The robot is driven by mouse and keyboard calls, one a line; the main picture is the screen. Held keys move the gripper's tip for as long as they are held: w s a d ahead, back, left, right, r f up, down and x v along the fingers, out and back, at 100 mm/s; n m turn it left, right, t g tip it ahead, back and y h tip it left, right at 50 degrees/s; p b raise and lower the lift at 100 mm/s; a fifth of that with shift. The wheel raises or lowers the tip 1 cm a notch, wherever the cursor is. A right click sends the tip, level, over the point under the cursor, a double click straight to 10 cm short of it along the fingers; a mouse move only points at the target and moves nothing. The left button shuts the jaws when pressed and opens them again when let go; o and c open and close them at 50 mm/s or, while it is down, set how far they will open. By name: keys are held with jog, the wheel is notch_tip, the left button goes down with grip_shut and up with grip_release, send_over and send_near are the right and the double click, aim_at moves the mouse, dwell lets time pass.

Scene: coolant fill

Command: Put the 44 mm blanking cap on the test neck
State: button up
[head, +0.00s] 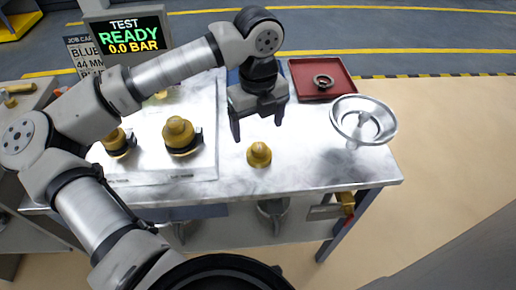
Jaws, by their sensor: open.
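A small brass cap-like piece (259,155) with a knob on top stands alone on the metal bench, right of the white board. Two larger knobbed brass pieces, one in the middle (180,135) and one at left (118,143), sit on dark bases on the board. No size marking is readable on any of them. A silver round dish (345,110) with a raised centre stands at the bench's right edge; I cannot tell whether this centre is the test neck. My gripper (258,130) is open and empty, pointing down, just behind and above the lone brass piece.
A red tray (309,91) holding a dark ring (323,81) lies at the back right. A display (131,35) reads TEST READY 0.0 BAR, beside a job card (84,55) with BLUE and 44 MM. Bare bench lies between the lone brass piece and the dish.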

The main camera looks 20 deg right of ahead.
aim_at(259, 146)
jog(key=shift+s+d+f+p, duration=0.1)
jog(key=shift+f+p, duration=0.45)
jog(key=shift+f, duration=1.4)
jog(key=shift+s+f+p, duration=0.1)
jog(key=shift+f+p, duration=0.45)
jog(key=shift+f, duration=1.4)
jog(key=c, duration=1)
jog(key=shift+r, duration=0.15)
